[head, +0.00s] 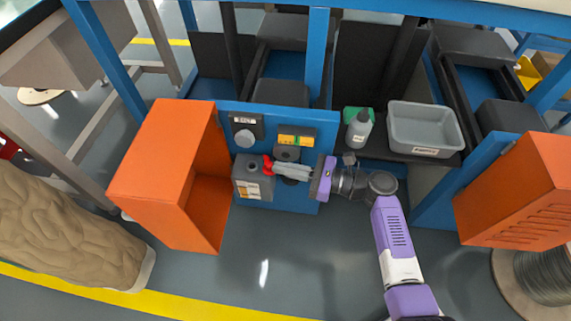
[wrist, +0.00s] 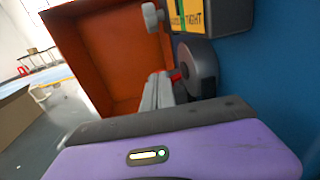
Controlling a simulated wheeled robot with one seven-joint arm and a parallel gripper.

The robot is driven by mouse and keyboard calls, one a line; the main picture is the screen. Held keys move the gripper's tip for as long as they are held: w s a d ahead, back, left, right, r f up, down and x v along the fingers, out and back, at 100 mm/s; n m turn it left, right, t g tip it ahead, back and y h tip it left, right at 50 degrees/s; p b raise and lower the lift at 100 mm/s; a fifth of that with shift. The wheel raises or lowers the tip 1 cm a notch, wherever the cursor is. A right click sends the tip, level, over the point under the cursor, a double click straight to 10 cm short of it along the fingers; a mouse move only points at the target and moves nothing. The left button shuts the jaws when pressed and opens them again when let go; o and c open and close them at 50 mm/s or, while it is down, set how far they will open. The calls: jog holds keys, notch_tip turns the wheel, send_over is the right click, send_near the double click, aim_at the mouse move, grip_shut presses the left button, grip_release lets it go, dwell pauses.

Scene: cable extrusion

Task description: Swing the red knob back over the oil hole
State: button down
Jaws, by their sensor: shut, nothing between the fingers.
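The red knob (head: 268,165) shows at the top right of a grey box (head: 247,188) on the front of the blue machine. A small dark spot on the box top, left of the knob, may be the oil hole; it is too small to be sure. My gripper (head: 279,170) is shut and empty, pointing left, its fingertips right beside the knob; I cannot tell whether they touch. In the wrist view my gripper (wrist: 160,80) partly hides the knob, of which a sliver of red (wrist: 176,75) shows beside a round grey part (wrist: 199,66).
An open orange cabinet (head: 160,165) stands to the left. A yellow-labelled switch box (head: 295,138) sits just above my gripper. A bottle (head: 359,130) and a grey bin (head: 425,130) stand on the shelf at right. The floor in front is clear.

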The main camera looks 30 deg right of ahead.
jog(key=shift+s+a+r+p, duration=0.1)
jog(key=shift+a+p, duration=0.1)
jog(key=shift+p, duration=0.15)
jog(key=a+m+t+h, duration=0.1)
jog(key=m+h, duration=0.1)
jog(key=h, duration=0.1)
jog(key=a+m+t+h+p, duration=0.1)
jog(key=m+t+h, duration=0.1)
jog(key=h, duration=0.1)
jog(key=a+m+t+h+p, duration=0.1)
jog(key=a+m+t+h, duration=0.1)
jog(key=h, duration=0.1)
jog(key=shift+a+f+m, duration=0.1)
jog(key=shift+f+m, duration=0.15)
jog(key=shift+m, duration=0.15)
jog(key=shift+w+a+r+b, duration=0.1)
jog(key=shift+w+a+b, duration=0.3)
jog(key=shift+a, duration=0.25)
jog(key=shift+w+a+b, duration=0.35)
jog(key=shift+a+b, duration=0.05)
jog(key=shift+a, duration=0.2)
